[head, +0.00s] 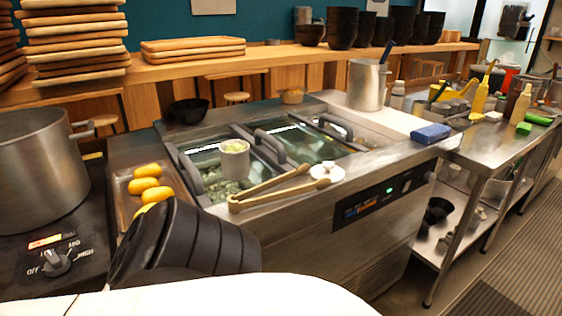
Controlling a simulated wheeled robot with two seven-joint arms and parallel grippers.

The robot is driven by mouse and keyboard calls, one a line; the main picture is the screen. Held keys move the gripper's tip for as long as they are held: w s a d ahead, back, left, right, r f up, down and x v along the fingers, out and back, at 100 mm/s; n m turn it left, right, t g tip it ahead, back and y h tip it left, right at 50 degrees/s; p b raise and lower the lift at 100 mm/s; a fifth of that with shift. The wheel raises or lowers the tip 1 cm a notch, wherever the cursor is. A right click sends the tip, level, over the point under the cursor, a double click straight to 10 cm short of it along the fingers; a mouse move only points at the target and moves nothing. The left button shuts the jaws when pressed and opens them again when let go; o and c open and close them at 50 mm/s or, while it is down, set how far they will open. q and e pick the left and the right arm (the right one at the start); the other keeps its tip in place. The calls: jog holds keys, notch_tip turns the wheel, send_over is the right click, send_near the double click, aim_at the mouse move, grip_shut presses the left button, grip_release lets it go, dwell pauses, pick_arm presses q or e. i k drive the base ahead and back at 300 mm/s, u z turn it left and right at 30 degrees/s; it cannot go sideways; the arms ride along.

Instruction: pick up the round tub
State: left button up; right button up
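A small round tub (235,164), pale grey with light green contents showing at its top, stands upright on the topping counter, by the glass lids. Its base is in view and nothing holds it. A small white round lid with a knob (327,173) lies to its right on the steel counter edge. A black ribbed part of my own arm shows at the bottom, in front of the counter's near left corner. No fingertips of either gripper show in the head view.
Tan tongs (275,191) lie just in front of the tub. Glass lids with dark handles (272,146) are around it. A tray (126,194) with yellow pieces and a large pot (40,165) stand left. A blue block (431,133) and a metal pitcher (367,85) are right.

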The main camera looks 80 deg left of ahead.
aim_at(235, 160)
jog(key=i, duration=1.65)
jog(key=u, duration=1.75)
